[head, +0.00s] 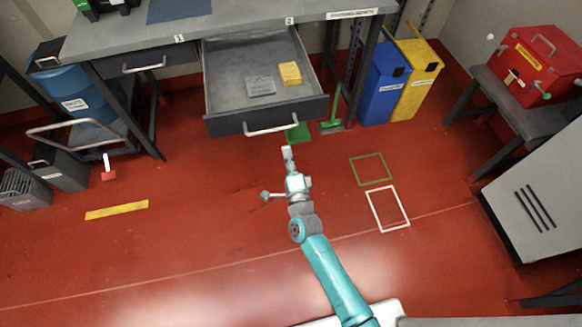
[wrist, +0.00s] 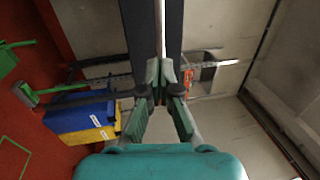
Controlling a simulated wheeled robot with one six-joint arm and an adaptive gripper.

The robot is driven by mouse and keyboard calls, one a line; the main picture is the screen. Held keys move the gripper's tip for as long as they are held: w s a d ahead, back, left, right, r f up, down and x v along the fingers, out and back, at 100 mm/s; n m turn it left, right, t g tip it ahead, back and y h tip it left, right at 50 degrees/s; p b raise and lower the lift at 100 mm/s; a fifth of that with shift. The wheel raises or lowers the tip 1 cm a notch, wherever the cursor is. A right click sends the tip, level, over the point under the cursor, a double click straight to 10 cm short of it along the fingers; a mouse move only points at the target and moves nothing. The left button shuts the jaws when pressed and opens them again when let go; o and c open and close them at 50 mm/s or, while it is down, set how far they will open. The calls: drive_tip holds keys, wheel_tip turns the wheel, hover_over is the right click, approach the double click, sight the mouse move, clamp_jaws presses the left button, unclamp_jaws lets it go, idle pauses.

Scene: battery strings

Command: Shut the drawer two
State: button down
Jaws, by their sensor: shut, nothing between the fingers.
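Drawer two (head: 266,117) is pulled well out from under the grey workbench, below the label 2. Its dark front has a pale bar handle (head: 271,128). A grey block (head: 261,86) and a yellow sponge-like block (head: 290,73) lie inside it. My gripper (head: 287,150) is shut and empty, just in front of the drawer front, near the handle's right end. In the wrist view, my gripper's fingertips (wrist: 161,75) meet in front of a dark upright band with a pale strip, which seems to be the drawer front and handle. I cannot tell whether they touch.
Drawer one (head: 143,65) is shut on the left. Blue (head: 380,90) and yellow (head: 416,82) bins stand right of the bench, with a green-handled brush (head: 333,122) beside them. A red box (head: 541,65) sits on a side table. The red floor in front is mostly clear.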

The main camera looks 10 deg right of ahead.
drive_tip(key=shift+w+r, duration=0.25)
drive_tip(key=shift+w, duration=1.05)
drive_tip(key=shift+w+r, duration=0.25)
drive_tip(key=shift+w, duration=1.05)
drive_tip(key=shift+w, duration=0.1)
